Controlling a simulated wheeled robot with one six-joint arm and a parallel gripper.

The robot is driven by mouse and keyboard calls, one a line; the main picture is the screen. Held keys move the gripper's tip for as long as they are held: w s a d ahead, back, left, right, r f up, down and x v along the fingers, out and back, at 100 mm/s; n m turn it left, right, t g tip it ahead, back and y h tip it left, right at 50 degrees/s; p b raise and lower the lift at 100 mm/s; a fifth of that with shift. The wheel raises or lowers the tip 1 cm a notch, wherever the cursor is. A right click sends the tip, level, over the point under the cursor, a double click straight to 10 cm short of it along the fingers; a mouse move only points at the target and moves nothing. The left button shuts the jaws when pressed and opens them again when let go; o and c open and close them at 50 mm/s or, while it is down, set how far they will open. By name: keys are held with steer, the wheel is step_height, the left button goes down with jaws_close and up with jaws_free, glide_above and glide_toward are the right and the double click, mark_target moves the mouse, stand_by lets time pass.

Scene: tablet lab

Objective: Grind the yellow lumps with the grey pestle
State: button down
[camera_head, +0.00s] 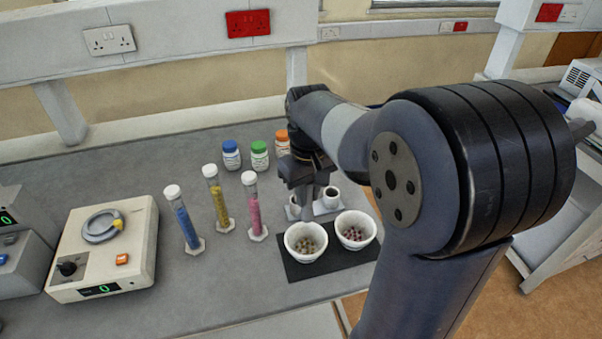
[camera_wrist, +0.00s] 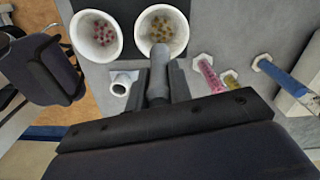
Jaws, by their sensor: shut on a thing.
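My gripper (camera_head: 306,187) is shut on the grey pestle (camera_wrist: 158,72), which points toward the bowls in the wrist view. The white bowl with yellowish lumps (camera_head: 306,244) is at the front left of the dark mat in the head view; in the wrist view this bowl (camera_wrist: 162,30) is just beyond the pestle's tip. A second white bowl (camera_head: 355,230) beside it holds reddish lumps. The gripper is behind the bowls, over the pestle stand (camera_head: 328,207). I cannot tell whether the pestle's lower end is clear of the stand.
Tubes with blue (camera_head: 187,224), yellow (camera_head: 219,204) and pink (camera_head: 253,212) contents stand left of the bowls. Lidded jars (camera_head: 259,156) stand behind. A cream instrument (camera_head: 105,247) sits further left. The dark mat (camera_head: 320,265) lies near the bench edge.

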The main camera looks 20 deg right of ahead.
mark_target(307, 222)
steer(key=shift+s+a+f, duration=0.1)
steer(key=shift+s+a, duration=0.1)
steer(key=shift+s, duration=0.2)
step_height(307, 222, down, 5)
steer(key=b, duration=0.5)
steer(key=shift+f, duration=0.15)
steer(key=shift+f+b, duration=1.45)
steer(key=shift+f, duration=0.9)
steer(key=shift+f, duration=0.3)
steer(key=shift+s, duration=0.1)
